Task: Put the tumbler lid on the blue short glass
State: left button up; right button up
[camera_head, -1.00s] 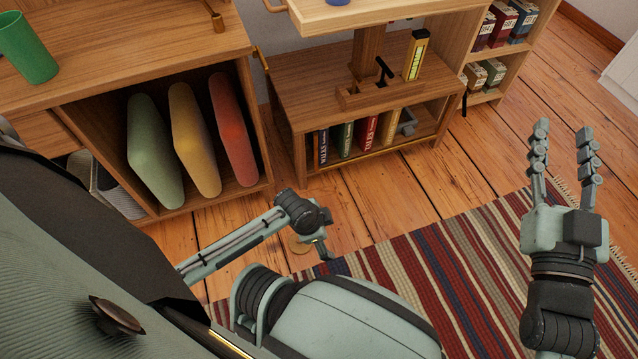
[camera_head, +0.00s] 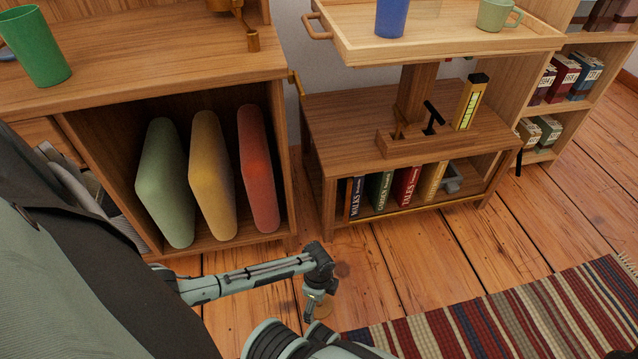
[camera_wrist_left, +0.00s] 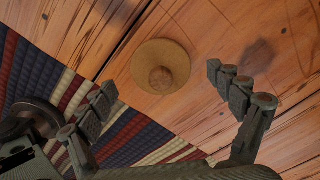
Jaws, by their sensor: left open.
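The tumbler lid is a tan disc with a round knob (camera_wrist_left: 161,70), lying on the plank floor. In the head view the lid (camera_head: 325,307) is partly hidden behind my left gripper (camera_head: 314,303). In the left wrist view my left gripper (camera_wrist_left: 161,82) is open and empty, its two fingers apart on either side of the lid, which appears beyond the fingertips. A blue glass (camera_head: 391,17) stands on the trolley's top tray, its rim cut off by the picture edge. My right gripper is out of view.
The wooden trolley (camera_head: 345,105) has a tray top (camera_head: 440,42) with a green mug (camera_head: 497,14) and books below. A cabinet (camera_head: 170,75) at left carries a green tumbler (camera_head: 36,45) and holds cushions. A striped rug (camera_head: 520,315) lies at lower right.

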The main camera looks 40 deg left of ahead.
pick_arm(q)
jog(key=shift+f, duration=0.65)
jog(key=c, duration=1.4)
jog(key=shift+s, duration=0.2)
jog(key=shift+c, duration=1.4)
jog(key=shift+f, duration=0.1)
jog(key=shift+c, duration=0.5)
jog(key=shift+s, duration=0.1)
jog(key=shift+c, duration=1)
grip_shut()
